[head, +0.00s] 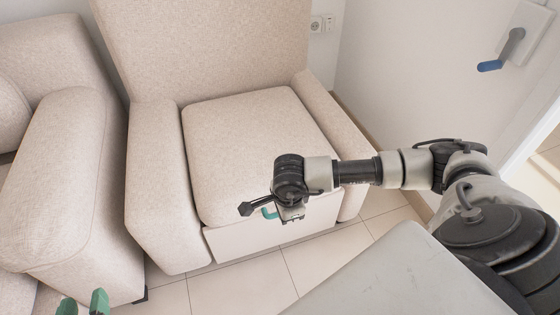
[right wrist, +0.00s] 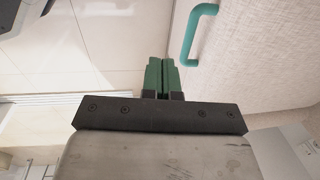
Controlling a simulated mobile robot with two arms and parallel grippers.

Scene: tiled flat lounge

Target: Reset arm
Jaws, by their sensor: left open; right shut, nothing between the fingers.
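My right arm reaches in from the right in the head view, with its wrist in front of the armchair (head: 250,135). In the right wrist view my right gripper (right wrist: 161,76) has its green fingers shut together with nothing between them. My left gripper (head: 83,304) shows only its green fingertips at the bottom left of the head view; they stand apart, open and empty. A teal handle (head: 269,212) shows beside my right wrist, at the armchair's front. It also shows in the right wrist view (right wrist: 190,40), apart from the fingers.
A second beige seat (head: 65,170) stands at the left. A wall plate with a blue-ended lever (head: 490,65) is at the upper right. Tiled floor (head: 240,285) is bare before the armchair. A grey flat surface (head: 400,280) fills the lower right.

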